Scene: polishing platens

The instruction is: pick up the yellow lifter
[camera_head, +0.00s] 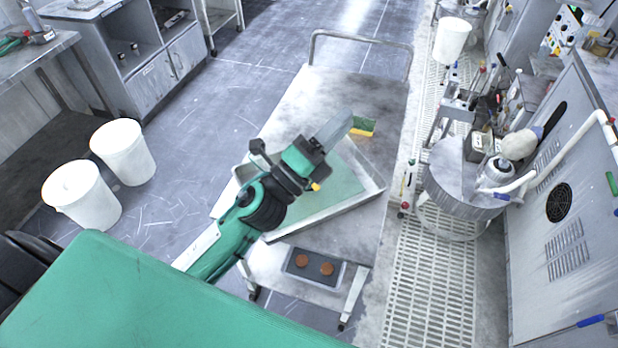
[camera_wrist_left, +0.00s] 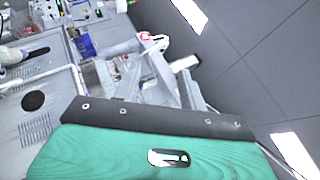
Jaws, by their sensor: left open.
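My left gripper (camera_head: 334,131) reaches from the lower left over the tray and cart, pointing to the upper right. Its grey fingers are open, and I see nothing held between them. A small yellow piece (camera_head: 316,187) shows just beside the gripper's wrist, over the tray; it may be part of the yellow lifter, but the arm hides the rest. A small yellow and green block (camera_head: 363,126) lies on the cart beyond the tray, close to the fingertips; it looks like a sponge. In the left wrist view, a green and black part of my arm fills the bottom, and no lifter shows.
The tray (camera_head: 375,196) with a green mat sits on the grey cart (camera_head: 300,97). A dark plate with two brown discs (camera_head: 314,266) lies on the lower shelf. White bins (camera_head: 82,195) stand left. A polishing machine (camera_head: 455,185) stands right of the cart.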

